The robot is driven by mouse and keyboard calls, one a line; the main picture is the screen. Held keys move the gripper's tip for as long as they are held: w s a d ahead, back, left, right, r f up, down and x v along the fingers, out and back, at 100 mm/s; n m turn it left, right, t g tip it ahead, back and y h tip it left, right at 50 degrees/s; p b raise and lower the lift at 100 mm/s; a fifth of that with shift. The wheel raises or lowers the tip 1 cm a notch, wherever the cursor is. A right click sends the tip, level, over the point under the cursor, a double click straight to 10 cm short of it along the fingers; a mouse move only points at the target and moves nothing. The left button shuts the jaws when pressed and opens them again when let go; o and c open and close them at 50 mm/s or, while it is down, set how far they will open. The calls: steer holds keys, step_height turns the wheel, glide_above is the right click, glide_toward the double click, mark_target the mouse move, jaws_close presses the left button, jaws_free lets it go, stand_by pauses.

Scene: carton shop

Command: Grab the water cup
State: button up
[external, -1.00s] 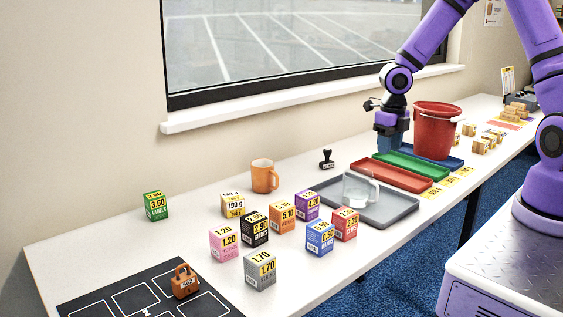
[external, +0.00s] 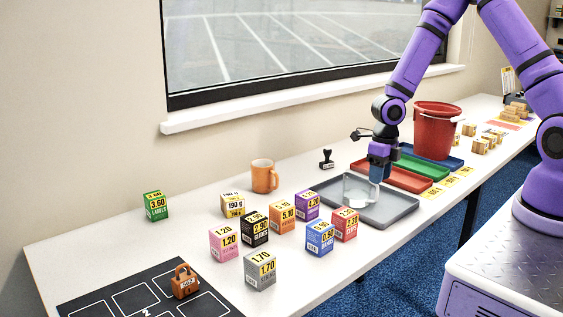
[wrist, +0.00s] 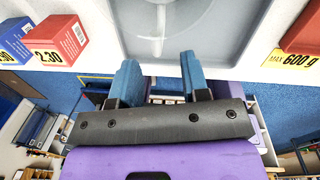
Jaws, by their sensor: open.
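A clear glass cup (external: 358,189) stands on the grey tray (external: 390,217). An orange mug (external: 263,176) stands on the table to its left, near the wall. My gripper (external: 377,173) is open and points down over the tray, at the cup's right side in the external view and partly overlapping it. In the wrist view my gripper (wrist: 159,62) shows two blue fingers apart with nothing between them. The clear cup (wrist: 165,18) appears faintly at the top of that view, beyond the fingertips. Whether the fingers touch it I cannot tell.
Several price-marked cubes, including a red one (external: 344,224), stand left of the tray. A red tray (external: 395,178), a green tray (external: 425,165) and a red bucket (external: 436,130) lie to the right. A black stamp (external: 326,160) stands behind.

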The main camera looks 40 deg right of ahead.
mark_target(377, 187)
steer(key=shift+a+f, duration=0.15)
steer(key=shift+f, duration=0.9)
steer(key=shift+a+f, duration=0.15)
steer(key=shift+f, duration=0.9)
jaws_close()
